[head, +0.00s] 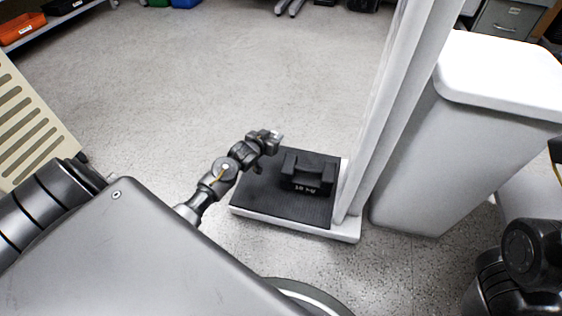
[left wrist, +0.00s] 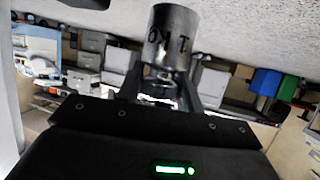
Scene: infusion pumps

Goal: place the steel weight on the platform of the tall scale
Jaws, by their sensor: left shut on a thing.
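The tall scale has a white base, a black ribbed platform (head: 265,200) and a white column (head: 385,110) rising on the right. My left gripper (head: 273,138) is over the far left part of the platform, beside the dark block weight. It is shut on the steel weight (left wrist: 173,38), a small grey cylinder with dark lettering, which shows between the fingers in the left wrist view. In the head view the steel weight is small, at the gripper's tip, and its height above the platform is hard to judge. My right gripper is out of view.
A dark block weight (head: 308,172) with a handle and white lettering sits on the platform. A large white bin (head: 430,160) stands right of the column. A beige slatted panel (head: 28,120) is at the left. The floor beyond the scale is clear.

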